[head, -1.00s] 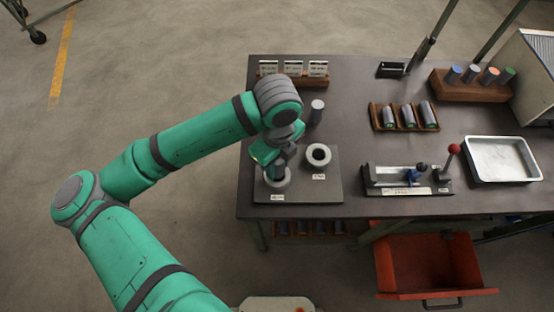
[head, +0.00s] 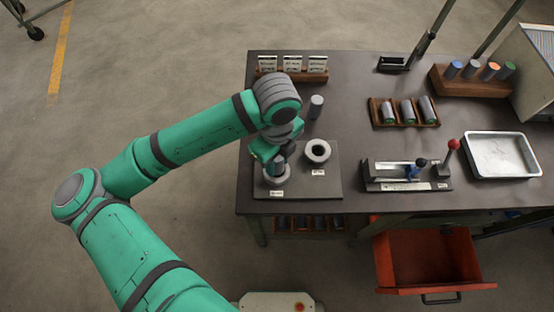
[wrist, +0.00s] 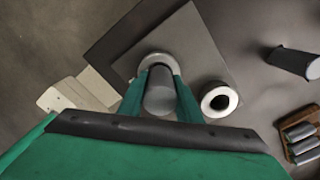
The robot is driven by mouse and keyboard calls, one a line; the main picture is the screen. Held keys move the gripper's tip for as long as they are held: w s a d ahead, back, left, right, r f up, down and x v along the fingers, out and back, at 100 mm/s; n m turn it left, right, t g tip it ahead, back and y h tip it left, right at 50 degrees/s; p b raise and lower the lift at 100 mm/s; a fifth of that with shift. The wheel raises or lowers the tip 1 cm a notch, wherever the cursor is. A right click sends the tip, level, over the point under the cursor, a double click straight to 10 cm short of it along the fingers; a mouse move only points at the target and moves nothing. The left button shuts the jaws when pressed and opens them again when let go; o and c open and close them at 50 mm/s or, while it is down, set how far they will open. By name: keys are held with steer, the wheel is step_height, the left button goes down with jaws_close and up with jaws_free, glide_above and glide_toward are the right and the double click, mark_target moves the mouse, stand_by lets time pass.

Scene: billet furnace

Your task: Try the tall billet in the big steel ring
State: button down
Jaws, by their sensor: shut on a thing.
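My gripper (head: 275,160) is shut on a grey cylindrical billet (wrist: 159,96), with a green finger on each side. The billet is over the left steel ring (head: 277,179) on a grey plate; this ring also shows behind the billet in the wrist view (wrist: 152,59). The billet and fingers hide the ring's hole, so I cannot tell whether the billet's lower end is inside it or above it. A second steel ring (head: 318,151) with an open, empty hole lies to the right on the plate (head: 325,190); it also shows in the wrist view (wrist: 219,99).
Another grey billet (head: 316,106) stands behind the plate. A wooden rack (head: 404,125) holds several billets. A measuring fixture (head: 405,186) and a metal tray (head: 502,155) lie to the right. An orange drawer (head: 435,263) hangs open below the table front.

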steer(key=shift+f, duration=0.1)
steer(key=shift+s+f, duration=0.1)
steer(key=shift+f, duration=0.45)
stand_by(0.9)
steer(key=c, duration=1.2)
jaws_free()
step_height(320, 180, up, 11)
steer(key=shift+f, duration=0.1)
